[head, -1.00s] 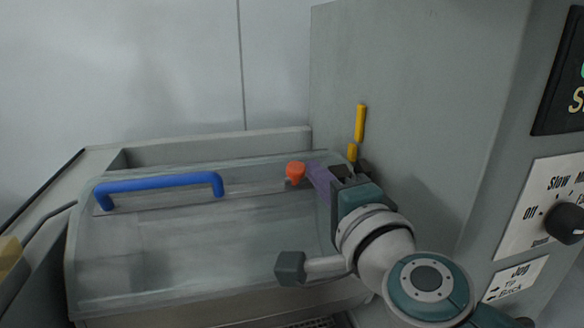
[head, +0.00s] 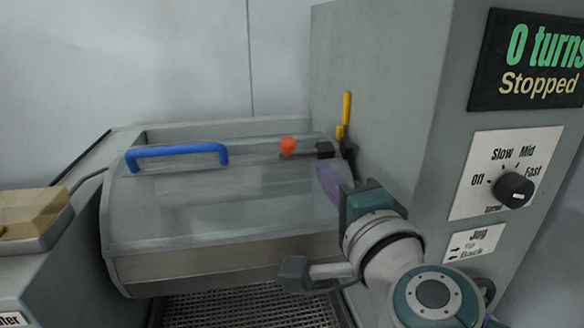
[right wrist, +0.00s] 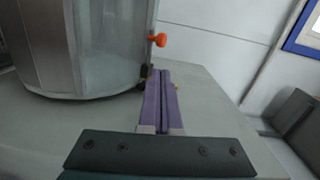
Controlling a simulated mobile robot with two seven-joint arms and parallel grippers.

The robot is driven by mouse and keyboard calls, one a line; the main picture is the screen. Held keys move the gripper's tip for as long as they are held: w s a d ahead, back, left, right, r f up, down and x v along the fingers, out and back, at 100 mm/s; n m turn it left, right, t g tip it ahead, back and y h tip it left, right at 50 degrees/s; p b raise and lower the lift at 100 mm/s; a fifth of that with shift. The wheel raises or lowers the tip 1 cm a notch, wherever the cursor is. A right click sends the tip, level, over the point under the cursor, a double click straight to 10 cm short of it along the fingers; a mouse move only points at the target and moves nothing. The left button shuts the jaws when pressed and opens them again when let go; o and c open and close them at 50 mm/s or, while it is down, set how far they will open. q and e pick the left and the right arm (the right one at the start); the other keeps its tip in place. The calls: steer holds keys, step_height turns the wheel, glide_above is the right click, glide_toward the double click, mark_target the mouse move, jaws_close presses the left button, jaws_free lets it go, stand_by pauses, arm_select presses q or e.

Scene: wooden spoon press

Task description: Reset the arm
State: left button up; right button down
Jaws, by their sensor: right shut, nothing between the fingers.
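My right arm comes in from the lower right of the head view. Its gripper, with purple fingers (head: 328,182), is shut and empty. It is in front of the right end of the clear curved cover (head: 220,215), below the orange knob (head: 287,147); I cannot tell whether it touches the cover. In the right wrist view the shut fingers (right wrist: 161,85) point toward the machine's side, with the orange knob (right wrist: 158,40) beyond them, apart from the tips. My left gripper is not in view.
The cover has a blue handle (head: 178,152). A yellow lever (head: 346,110) stands by the grey housing (head: 405,90). A display (head: 535,62) reads "0 turns Stopped" above a black speed dial (head: 513,188). A tan block (head: 30,212) sits at left. A mesh grate (head: 240,308) lies below.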

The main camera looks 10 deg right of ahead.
steer(key=shift+w, duration=0.1)
steer(key=shift+a, duration=0.1)
steer(key=s+a+f+n+g+y, duration=0.3)
steer(key=s+n+g, duration=0.1)
steer(key=s+n, duration=0.3)
steer(key=s+a+f+n+g+y, duration=0.2)
steer(key=s+n+g, duration=0.2)
steer(key=s+n, duration=0.35)
steer(key=s+d+f+n+g+h, duration=0.2)
steer(key=s+d+g+h, duration=0.1)
steer(key=s+d, duration=0.4)
steer(key=s+d+f+n+g+h, duration=0.2)
steer(key=s+d+g+h, duration=0.15)
steer(key=s, duration=0.45)
step_height(320, 180, up, 33)
steer(key=d+p, duration=0.1)
steer(key=p, duration=3.1)
steer(key=shift+s+d+f, duration=0.15)
steer(key=shift+s+d, duration=0.15)
steer(key=shift+s, duration=0.1)
